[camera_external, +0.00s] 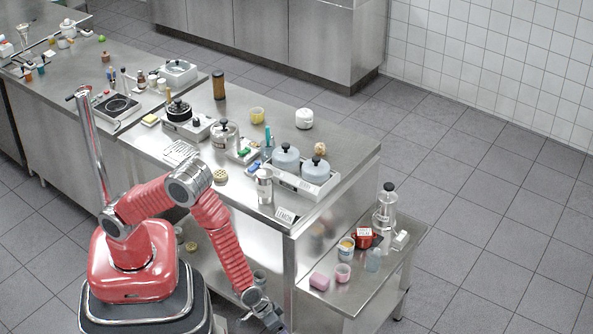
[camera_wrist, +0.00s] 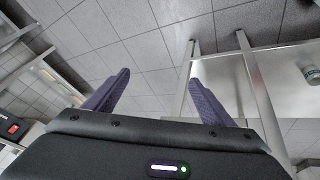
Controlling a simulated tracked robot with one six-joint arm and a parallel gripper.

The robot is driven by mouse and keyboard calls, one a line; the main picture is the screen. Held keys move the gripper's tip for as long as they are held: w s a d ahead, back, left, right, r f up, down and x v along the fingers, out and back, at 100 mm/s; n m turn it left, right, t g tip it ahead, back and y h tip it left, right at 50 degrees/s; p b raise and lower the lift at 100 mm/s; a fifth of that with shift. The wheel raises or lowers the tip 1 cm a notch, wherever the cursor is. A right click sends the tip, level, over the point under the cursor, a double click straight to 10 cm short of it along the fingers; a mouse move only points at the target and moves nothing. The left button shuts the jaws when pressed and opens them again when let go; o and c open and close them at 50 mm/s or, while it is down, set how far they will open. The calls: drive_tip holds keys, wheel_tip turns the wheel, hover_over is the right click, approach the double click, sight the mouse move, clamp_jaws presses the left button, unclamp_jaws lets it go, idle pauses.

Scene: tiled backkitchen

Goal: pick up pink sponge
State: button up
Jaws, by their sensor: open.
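The pink sponge (camera_external: 320,281) lies on the low steel side shelf, near its front left corner, beside a small pink cup (camera_external: 343,272). My gripper (camera_external: 272,323) hangs low at the bottom edge of the external view, left of the sponge and clearly apart from it. In the wrist view my gripper (camera_wrist: 158,78) has its two purple fingers spread, with nothing between them but floor and a steel frame behind. I cannot make out the sponge in the wrist view.
The low shelf (camera_external: 385,283) also holds a yellow-filled cup (camera_external: 346,246), a red pot (camera_external: 365,238), a bluish bottle (camera_external: 373,260) and a tall steel canister (camera_external: 385,208). The higher steel counter (camera_external: 335,148) adjoins it. Tiled floor (camera_external: 490,240) is clear to the right.

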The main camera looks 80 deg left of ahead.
wheel_tip(320, 180, down, 4)
drive_tip(key=w+a+r+n+t+y, duration=0.1)
drive_tip(key=w+a+y, duration=0.1)
drive_tip(key=n+t+y, duration=0.3)
drive_tip(key=n+y, duration=0.2)
drive_tip(key=y, duration=0.3)
approach(320, 284)
drive_tip(key=v, duration=0.4)
drive_tip(key=shift+s+r, duration=0.1)
drive_tip(key=shift+s, duration=0.15)
drive_tip(key=x, duration=0.8)
drive_tip(key=shift+w+a, duration=0.2)
drive_tip(key=shift+a, duration=0.1)
